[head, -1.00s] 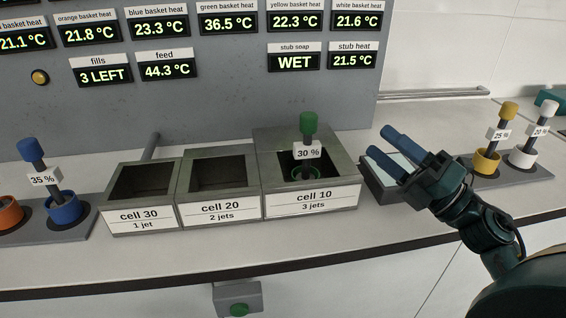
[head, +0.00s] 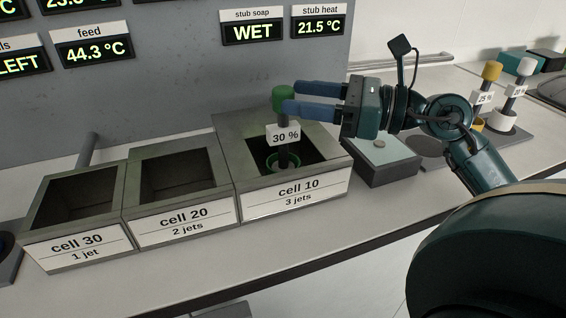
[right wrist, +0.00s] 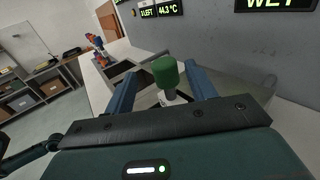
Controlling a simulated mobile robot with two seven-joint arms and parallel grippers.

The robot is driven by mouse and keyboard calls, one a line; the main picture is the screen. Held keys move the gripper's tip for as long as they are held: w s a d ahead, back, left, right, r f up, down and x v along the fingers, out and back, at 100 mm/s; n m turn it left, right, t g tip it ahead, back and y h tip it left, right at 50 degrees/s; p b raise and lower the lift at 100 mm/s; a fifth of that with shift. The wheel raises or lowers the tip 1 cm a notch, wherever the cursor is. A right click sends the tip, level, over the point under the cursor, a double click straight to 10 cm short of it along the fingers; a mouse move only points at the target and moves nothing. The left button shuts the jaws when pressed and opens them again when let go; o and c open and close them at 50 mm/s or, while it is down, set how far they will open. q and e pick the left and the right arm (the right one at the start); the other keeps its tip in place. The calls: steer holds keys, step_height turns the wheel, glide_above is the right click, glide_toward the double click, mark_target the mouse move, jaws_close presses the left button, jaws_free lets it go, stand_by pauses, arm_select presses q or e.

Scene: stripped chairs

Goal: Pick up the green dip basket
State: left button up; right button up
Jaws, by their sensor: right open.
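The green dip basket (head: 284,160) stands upright in cell 10 (head: 332,176), its round body low inside the opening. Its stem carries a "30 %" tag and ends in a green knob (head: 283,98) above the cell. My right gripper (head: 290,97) is open at knob height, its blue fingers reaching in from the right with the tips at the knob. In the right wrist view the green knob (right wrist: 166,72) shows between the two open fingers. Whether a finger touches it I cannot tell. My left gripper is not in view.
Cell 20 (head: 186,215) and cell 30 (head: 77,240) stand left of cell 10, both without a basket. A low grey box (head: 385,170) sits right of cell 10. Yellow (head: 491,71) and white (head: 526,66) knobbed baskets stand farther right. A panel of displays rises behind.

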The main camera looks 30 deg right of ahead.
mark_target(274, 109)
steer(key=shift+f+p+x, duration=0.2)
steer(key=shift+p+x, duration=0.25)
steer(key=shift+x, duration=0.9)
steer(key=shift+f+p+x, duration=0.2)
steer(key=shift+p+x, duration=0.25)
steer(key=shift+x, duration=0.9)
steer(key=shift+w+d, duration=0.2)
steer(key=shift+c, duration=0.2)
jaws_close()
